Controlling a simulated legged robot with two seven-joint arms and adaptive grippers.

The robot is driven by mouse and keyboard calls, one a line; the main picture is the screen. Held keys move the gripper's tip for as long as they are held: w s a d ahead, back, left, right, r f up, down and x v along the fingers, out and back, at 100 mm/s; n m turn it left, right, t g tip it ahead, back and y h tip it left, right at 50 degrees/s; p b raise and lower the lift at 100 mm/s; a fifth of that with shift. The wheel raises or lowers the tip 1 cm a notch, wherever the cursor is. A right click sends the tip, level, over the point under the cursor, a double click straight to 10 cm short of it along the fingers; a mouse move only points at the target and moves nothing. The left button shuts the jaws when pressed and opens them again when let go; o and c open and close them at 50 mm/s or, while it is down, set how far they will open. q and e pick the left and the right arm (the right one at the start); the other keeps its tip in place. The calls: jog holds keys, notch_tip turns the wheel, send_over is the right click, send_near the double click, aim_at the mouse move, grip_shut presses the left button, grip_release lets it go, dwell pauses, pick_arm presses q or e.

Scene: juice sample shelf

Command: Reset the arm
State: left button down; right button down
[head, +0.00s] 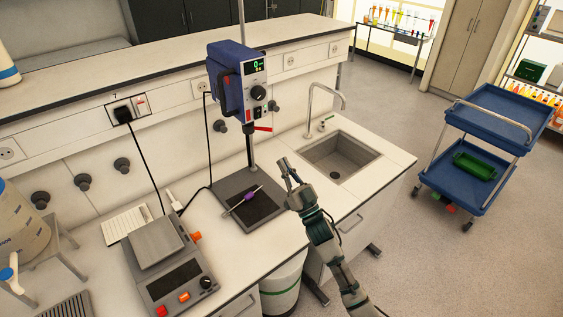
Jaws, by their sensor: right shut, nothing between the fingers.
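My right arm comes in from the bottom right, and my right gripper (288,173) is over the bench, between the stirrer stand and the sink. The gripper is shut and empty. A small purple and grey tool or tube (245,198) lies on the dark base plate (272,208) of the stand, left of the gripper and apart from it. My left gripper is not in view.
A blue overhead stirrer (236,80) stands on a pole behind the plate. A hotplate (172,265) is at the lower left. The sink (342,158) lies right of the gripper. A blue cart (497,115) stands on the open floor at right.

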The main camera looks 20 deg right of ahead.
jog(key=shift+w+d, duration=0.1)
jog(key=shift+d, duration=0.15)
